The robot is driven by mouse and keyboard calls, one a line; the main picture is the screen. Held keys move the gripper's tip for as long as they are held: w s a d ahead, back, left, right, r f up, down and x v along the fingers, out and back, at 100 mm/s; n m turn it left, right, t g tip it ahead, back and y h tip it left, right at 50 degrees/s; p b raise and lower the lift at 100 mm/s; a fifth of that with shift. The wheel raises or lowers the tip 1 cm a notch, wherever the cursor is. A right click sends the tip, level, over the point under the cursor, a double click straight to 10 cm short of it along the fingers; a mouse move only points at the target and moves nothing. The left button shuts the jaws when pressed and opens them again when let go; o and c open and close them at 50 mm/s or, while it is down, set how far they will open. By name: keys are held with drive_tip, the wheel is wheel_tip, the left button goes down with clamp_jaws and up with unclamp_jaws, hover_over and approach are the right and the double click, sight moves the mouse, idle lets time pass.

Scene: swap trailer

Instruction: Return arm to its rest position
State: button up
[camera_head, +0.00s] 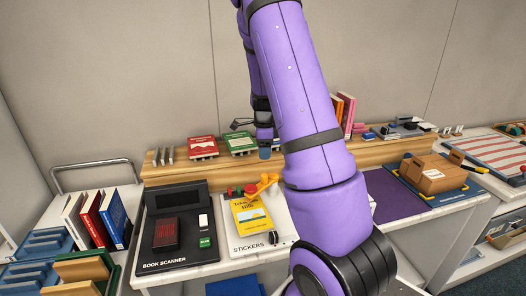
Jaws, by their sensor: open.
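My purple arm (300,85) fills the middle of the view. It rises from a black joint at the lower right, leaves the top edge, and a second part of it hangs down behind. My gripper (242,123) shows small and dark beside the wrist, above the back ledge. It is open, and I see nothing held in it. Its fingers are small and partly unclear. The arm covers part of the worktop and ledge behind it.
A wooden ledge (167,173) bears red and green books. In front lie a book scanner (170,240), a yellow book (250,216) and a stickers sheet (243,244). A cardboard box (432,174) stands right. Upright books (92,215) and blue trays (38,243) crowd the left.

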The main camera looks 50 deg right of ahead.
idle(0.3)
drive_tip(key=s+a+r+n+t+y, duration=0.1)
drive_tip(key=s+a+r+n+t, duration=0.35)
drive_tip(key=a+r+n, duration=1.1)
drive_tip(key=s+a+r+n, duration=0.4)
drive_tip(key=s+a+n, duration=0.1)
drive_tip(key=s, duration=0.4)
drive_tip(key=s+a+r+n+h, duration=0.1)
drive_tip(key=s+a+r+n, duration=0.4)
drive_tip(key=s, duration=0.4)
drive_tip(key=a+n, duration=0.1)
drive_tip(key=a, duration=0.1)
drive_tip(key=shift+s+a+r+t, duration=0.25)
drive_tip(key=shift+s+a+t, duration=0.05)
drive_tip(key=shift+a+t, duration=0.1)
idle(0.3)
